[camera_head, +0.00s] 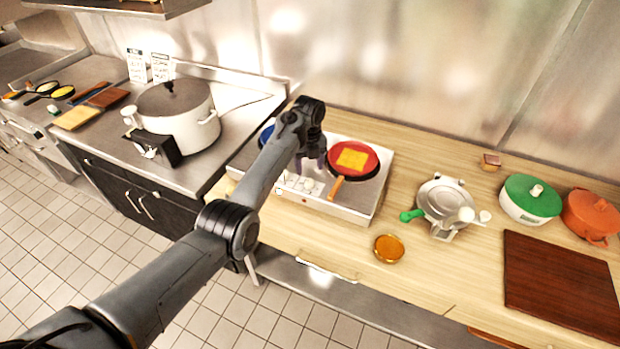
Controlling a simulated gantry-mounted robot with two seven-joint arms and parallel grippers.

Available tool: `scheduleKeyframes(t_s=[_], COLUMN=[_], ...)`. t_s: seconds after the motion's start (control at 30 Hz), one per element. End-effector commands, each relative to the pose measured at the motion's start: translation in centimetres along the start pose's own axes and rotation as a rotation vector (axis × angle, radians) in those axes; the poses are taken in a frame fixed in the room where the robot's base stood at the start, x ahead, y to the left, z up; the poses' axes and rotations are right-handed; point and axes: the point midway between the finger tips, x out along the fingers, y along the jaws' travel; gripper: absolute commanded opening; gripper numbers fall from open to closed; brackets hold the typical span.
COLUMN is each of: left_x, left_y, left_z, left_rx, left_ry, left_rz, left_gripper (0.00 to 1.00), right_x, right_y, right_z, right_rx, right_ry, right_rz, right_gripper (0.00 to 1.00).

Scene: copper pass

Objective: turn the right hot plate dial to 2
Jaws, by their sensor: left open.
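The white two-burner hot plate (357,208) stands on the wooden counter. A red pan (367,165) with a yellow square slice (352,159) sits on its right burner, its orange handle (336,187) pointing to the front. The pale dials (308,184) are small and low on the front-left part of the hot plate; their settings are too small to read. My left gripper (311,166) is open, pointing down just above and behind the dials, left of the red pan. I cannot tell whether it touches anything. My left arm hides much of the left burner and a blue pan (267,134).
A large cooker (178,117) stands left. The counter's front strip is mostly clear.

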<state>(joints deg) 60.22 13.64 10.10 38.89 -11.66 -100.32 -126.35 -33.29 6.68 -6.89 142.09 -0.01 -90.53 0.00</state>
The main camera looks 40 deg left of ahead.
Motion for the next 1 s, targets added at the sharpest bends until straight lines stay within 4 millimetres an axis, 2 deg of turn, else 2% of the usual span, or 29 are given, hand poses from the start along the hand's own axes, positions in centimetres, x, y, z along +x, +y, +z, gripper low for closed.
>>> scheduleKeyframes(t_s=[0.2, 0.4, 0.6, 0.87, 1.0], left_x=[3.5, 5.9, 6.8, 6.9, 6.9], left_y=[0.1, 0.0, 0.0, 0.0, 0.0], left_z=[0.0, 0.0, 0.0, 0.0, 0.0], left_rx=[-0.002, -0.003, -0.002, -0.002, -0.002], left_ry=[0.001, -0.001, -0.003, -0.002, -0.002], left_rz=[0.002, 0.0, -0.001, -0.001, -0.001], left_gripper=[0.61, 0.61, 0.61, 0.61, 0.42], right_x=[-0.5, -0.3, -0.3, -0.3, -0.3], right_y=[0.0, 0.0, 0.1, 0.2, 0.2], right_z=[-0.1, -0.1, -0.1, -0.1, -0.1], right_rx=[0.0, -0.001, -0.004, -0.006, -0.006], right_ry=[-0.001, 0.0, -0.001, -0.001, -0.001], right_rz=[0.0, 0.0, 0.003, 0.005, 0.005], right_gripper=[0.87, 0.87, 0.87, 0.87, 0.87])
